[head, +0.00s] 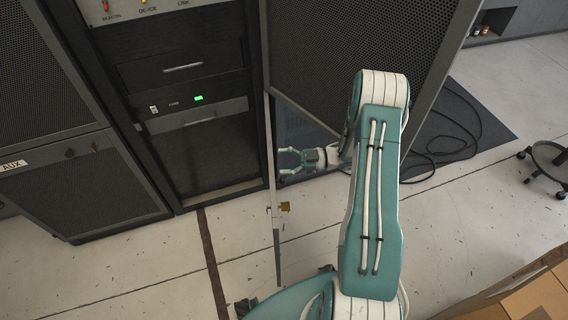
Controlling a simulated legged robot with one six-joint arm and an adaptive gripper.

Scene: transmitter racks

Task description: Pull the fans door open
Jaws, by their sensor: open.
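A thin grey door (276,245) is seen almost edge-on in the head view. It stands out from the racks over the floor, so it is at least partly open. A brass-coloured latch or handle (285,207) sticks out from its right side, low down. No fans label is readable on it, so I cannot confirm its name. My gripper (284,161) is open and appears empty, with its fingers pointing left toward the door, above the latch in the picture. Whether the fingertips touch the door is unclear. My arm hides part of the area to the right.
A black rack with a green-lit unit (198,98) stands left of the door, beside the AUX cabinet (75,195). A large mesh panel (345,50) is behind my arm. Black cables (455,145) lie on a dark mat at right. A wheeled stool base (548,160) stands at the right edge.

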